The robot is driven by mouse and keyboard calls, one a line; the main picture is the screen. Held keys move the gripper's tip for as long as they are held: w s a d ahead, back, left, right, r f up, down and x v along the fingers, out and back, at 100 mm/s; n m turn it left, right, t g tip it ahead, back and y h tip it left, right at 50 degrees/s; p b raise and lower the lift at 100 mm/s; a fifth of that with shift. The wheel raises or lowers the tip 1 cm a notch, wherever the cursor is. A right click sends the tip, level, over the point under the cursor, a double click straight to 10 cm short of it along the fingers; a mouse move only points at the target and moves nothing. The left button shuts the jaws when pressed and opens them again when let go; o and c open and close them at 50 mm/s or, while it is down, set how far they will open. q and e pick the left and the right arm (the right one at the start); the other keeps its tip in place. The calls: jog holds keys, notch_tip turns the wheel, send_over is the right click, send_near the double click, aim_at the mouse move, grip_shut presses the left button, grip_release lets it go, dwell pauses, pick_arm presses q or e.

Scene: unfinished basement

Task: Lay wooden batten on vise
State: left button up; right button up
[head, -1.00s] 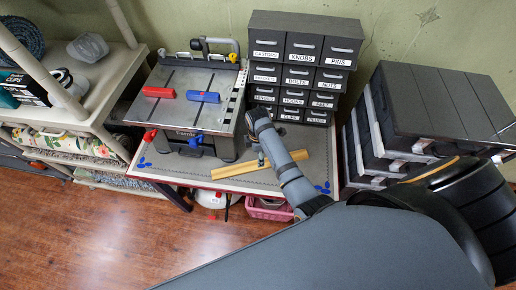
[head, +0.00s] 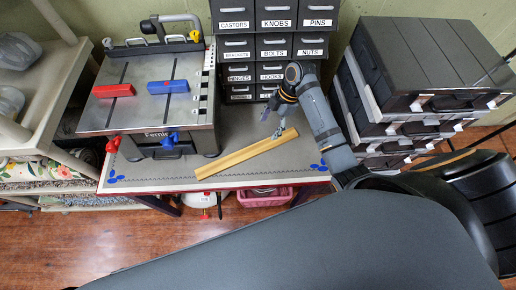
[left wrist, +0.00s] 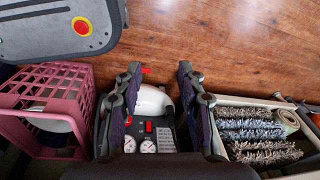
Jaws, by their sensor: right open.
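The wooden batten (head: 250,153) lies aslant on the grey worktop, its right end farther back. The vise-like device (head: 135,109) stands to its left, with a flat grey slotted top that bears a red block (head: 113,90) and a blue block (head: 168,87). The batten is apart from it. My right gripper (head: 276,121) is open and empty, pointing down just behind the batten's right part; whether it touches the batten I cannot tell. My left gripper (left wrist: 160,70) is open and empty in the left wrist view, over things near the floor.
Labelled drawers (head: 265,45) stand behind the worktop (head: 228,172). Stacked dark cases (head: 420,75) stand right, shelving (head: 35,80) left. A pink crate (head: 264,196) sits under the worktop; it also shows in the left wrist view (left wrist: 50,105), beside a gauged white machine (left wrist: 150,125). The front worktop strip is clear.

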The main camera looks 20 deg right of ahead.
aim_at(258, 148)
jog(key=f, duration=0.1)
jog(key=s+a+f, duration=0.1)
jog(key=f+p, duration=0.1)
jog(key=shift+s+a+f, duration=0.15)
jog(key=shift+a+f, duration=0.05)
jog(key=shift+a, duration=0.05)
jog(key=shift+a+f, duration=0.15)
jog(key=shift+f, duration=0.2)
jog(key=shift+p+x, duration=0.45)
jog(key=shift+x, duration=0.5)
jog(key=x, duration=0.2)
jog(key=shift+s+a+f, duration=0.1)
jog(key=shift+a+f, duration=0.3)
jog(key=shift+f, duration=0.25)
grip_shut()
jog(key=shift+r, duration=0.3)
notch_tip(258, 148, up, 2)
jog(key=shift+r, duration=0.2)
pick_arm(q)
jog(key=s, duration=0.1)
jog(key=s+b, duration=0.1)
jog(key=s, duration=0.1)
jog(key=shift+d+r, duration=0.15)
jog(key=shift+r, duration=0.15)
pick_arm(e)
jog(key=s+a+r, duration=0.3)
jog(key=s+r, duration=0.7)
jog(key=s, duration=0.3)
jog(key=shift+s, duration=0.35)
